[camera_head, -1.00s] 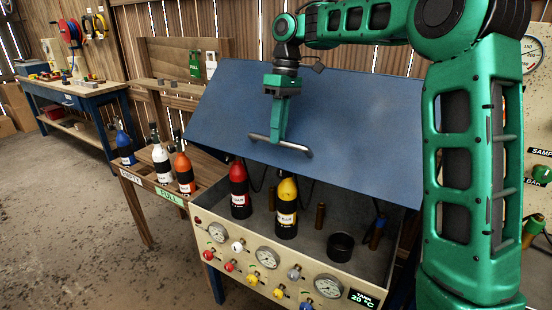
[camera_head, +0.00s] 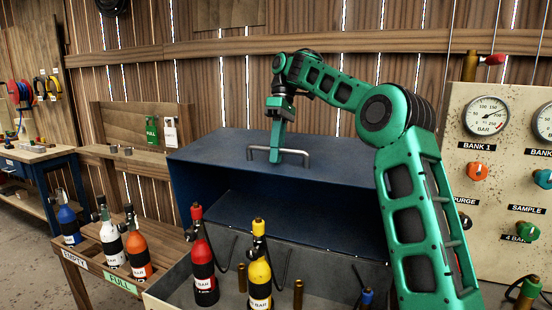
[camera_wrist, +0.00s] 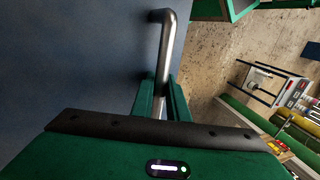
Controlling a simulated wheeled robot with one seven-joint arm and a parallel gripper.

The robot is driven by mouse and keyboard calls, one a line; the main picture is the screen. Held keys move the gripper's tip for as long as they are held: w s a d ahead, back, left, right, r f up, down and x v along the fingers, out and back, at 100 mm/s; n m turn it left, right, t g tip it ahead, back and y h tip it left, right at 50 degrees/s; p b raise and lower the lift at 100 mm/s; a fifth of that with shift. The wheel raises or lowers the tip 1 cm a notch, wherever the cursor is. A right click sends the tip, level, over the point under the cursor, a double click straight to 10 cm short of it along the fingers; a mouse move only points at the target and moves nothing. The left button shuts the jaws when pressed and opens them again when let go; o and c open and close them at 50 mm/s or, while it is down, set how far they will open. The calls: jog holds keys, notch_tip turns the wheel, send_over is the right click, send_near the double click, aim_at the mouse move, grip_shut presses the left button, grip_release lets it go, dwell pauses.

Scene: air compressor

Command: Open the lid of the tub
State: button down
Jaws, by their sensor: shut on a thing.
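The blue lid (camera_head: 325,152) of the tub is swung up, with its inner side open toward the front in the head view. The tub's grey rim (camera_head: 180,275) and inside show below it. A metal bar handle (camera_head: 297,155) runs along the lid's upper face near the front edge. In the wrist view the handle (camera_wrist: 168,45) passes between the two green fingers (camera_wrist: 162,100), against the blue lid (camera_wrist: 80,60).
A red bottle (camera_head: 204,262) and a yellow bottle (camera_head: 259,275) stand in the tub. Several bottles stand on a wooden rack at left, including an orange one (camera_head: 137,250). A gauge panel (camera_head: 490,200) stands at right, close to my arm.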

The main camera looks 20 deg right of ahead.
jog(key=shift+w+d+r, duration=0.25)
jog(key=shift+w+r, duration=0.2)
jog(key=shift+d+r, duration=0.1)
jog(key=shift+r, duration=0.05)
jog(key=shift+r, duration=0.1)
jog(key=c, duration=1.7)
grip_release()
jog(key=shift+s+r, duration=0.15)
jog(key=shift+c, duration=0.2)
jog(key=shift+f, duration=0.25)
